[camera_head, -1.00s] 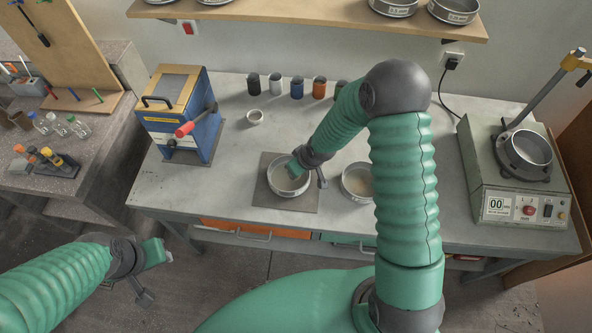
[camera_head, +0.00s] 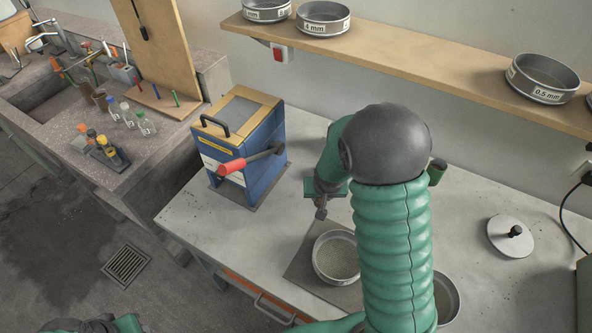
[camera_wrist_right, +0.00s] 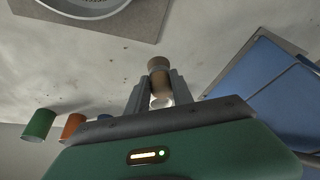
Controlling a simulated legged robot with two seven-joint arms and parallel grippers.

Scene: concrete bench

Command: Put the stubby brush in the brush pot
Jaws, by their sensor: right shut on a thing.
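In the right wrist view my right gripper (camera_wrist_right: 158,92) is shut on a short brown cylindrical piece, taken as the stubby brush (camera_wrist_right: 160,78). A small pale shape shows at its lower end; whether it is part of the brush or something behind is unclear. In the head view my right gripper (camera_head: 321,207) is over the bench, between the blue machine and the round pan, and the brush cannot be made out. I cannot tell which container is the brush pot. Part of my left gripper (camera_head: 128,323) shows at the bottom left edge, its fingertips out of frame.
A blue machine (camera_head: 247,150) with a red-tipped lever stands left of my right gripper. A round pan (camera_head: 336,257) sits on a grey plate. Green (camera_wrist_right: 38,124) and orange (camera_wrist_right: 72,125) cups stand nearby. A lid (camera_head: 510,237) lies at right.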

